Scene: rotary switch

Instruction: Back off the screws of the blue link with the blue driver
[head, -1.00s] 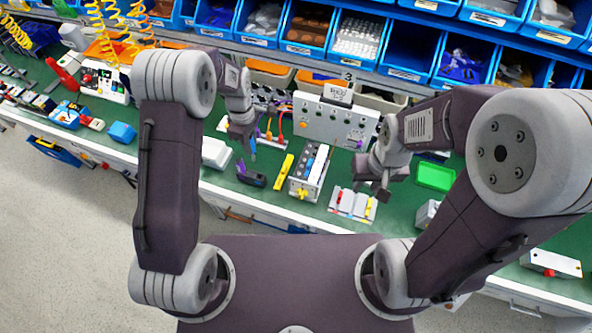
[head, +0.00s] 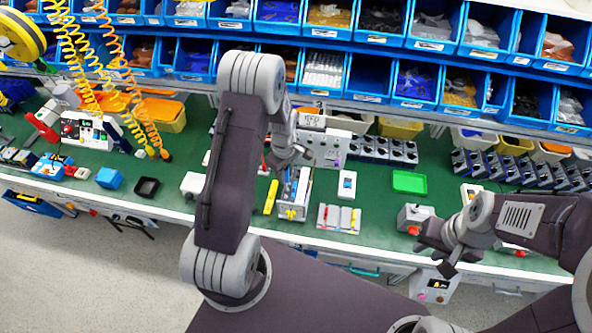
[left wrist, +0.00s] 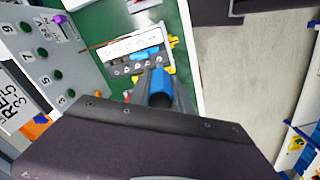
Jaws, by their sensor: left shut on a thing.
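The terminal block (head: 294,192) stands on the green bench, partly behind my left arm; it also shows in the left wrist view (left wrist: 137,43). The blue link (left wrist: 146,53) lies across the block, beside its row of screws (left wrist: 136,67). My left gripper (head: 284,160) is at the block's far end in the head view. It is shut on the blue driver (left wrist: 160,90), whose handle shows between the fingers in the left wrist view. The driver's tip is hidden, so contact with a screw cannot be told. My right gripper (head: 440,256) is at the bench's front edge, its jaw opening unclear.
A yellow bar (head: 271,197) lies left of the block, and a white tray with coloured pieces (head: 338,218) lies right of it. A grey box with a red button (head: 414,217) is close to my right gripper. A green tray (head: 409,182) lies behind. Blue bins line the back.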

